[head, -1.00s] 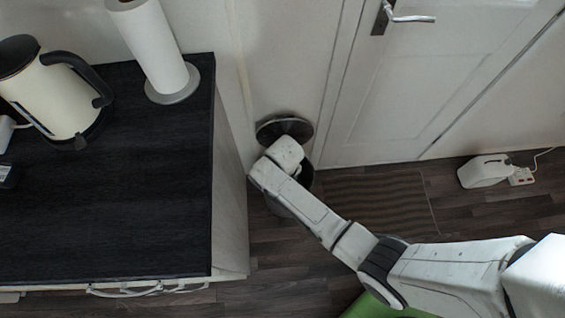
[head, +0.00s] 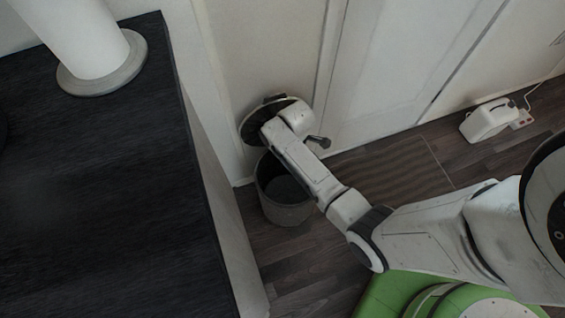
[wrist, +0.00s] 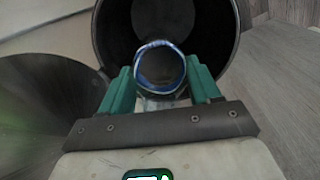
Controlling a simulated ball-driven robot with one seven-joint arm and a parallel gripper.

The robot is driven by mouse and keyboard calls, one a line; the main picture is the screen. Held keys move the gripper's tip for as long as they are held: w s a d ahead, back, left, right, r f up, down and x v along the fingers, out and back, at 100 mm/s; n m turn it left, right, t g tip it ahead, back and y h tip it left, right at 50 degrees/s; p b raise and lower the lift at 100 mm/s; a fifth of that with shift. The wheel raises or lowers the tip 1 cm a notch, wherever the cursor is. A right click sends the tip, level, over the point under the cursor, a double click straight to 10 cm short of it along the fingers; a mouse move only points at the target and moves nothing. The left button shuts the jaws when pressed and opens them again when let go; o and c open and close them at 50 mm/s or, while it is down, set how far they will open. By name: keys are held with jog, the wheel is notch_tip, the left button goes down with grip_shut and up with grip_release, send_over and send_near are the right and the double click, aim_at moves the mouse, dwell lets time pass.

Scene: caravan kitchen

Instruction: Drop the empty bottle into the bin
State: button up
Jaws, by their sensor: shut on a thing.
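The bottle (wrist: 159,87) is clear with a blue ring and shows end-on in the wrist view. My gripper (wrist: 160,76) is shut on it with green fingers on either side. The bottle lines up with the open mouth of the dark bin (wrist: 219,40); its height above the rim is hard to judge. In the head view the grey bin (head: 286,213) stands on the floor beside the counter, its round lid (head: 252,124) raised against the wall. The end of my arm is over the bin's back side there, and the bottle cannot be made out.
The dark counter (head: 95,190) with a paper towel roll (head: 75,35) is left of the bin. A white door (head: 400,60) is behind.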

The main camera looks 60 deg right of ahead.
jog(key=shift+w+d+f, duration=0.1)
jog(key=shift+d+f, duration=0.15)
jog(key=shift+f, duration=0.2)
notch_tip(320, 180, down, 6)
jog(key=b, duration=0.6)
jog(key=shift+r+b, duration=0.1)
jog(key=shift+b, duration=0.25)
jog(key=o, duration=1.1)
jog(key=shift+r, duration=0.1)
notch_tip(320, 180, up, 11)
jog(key=p, duration=0.4)
jog(key=shift+a, duration=0.15)
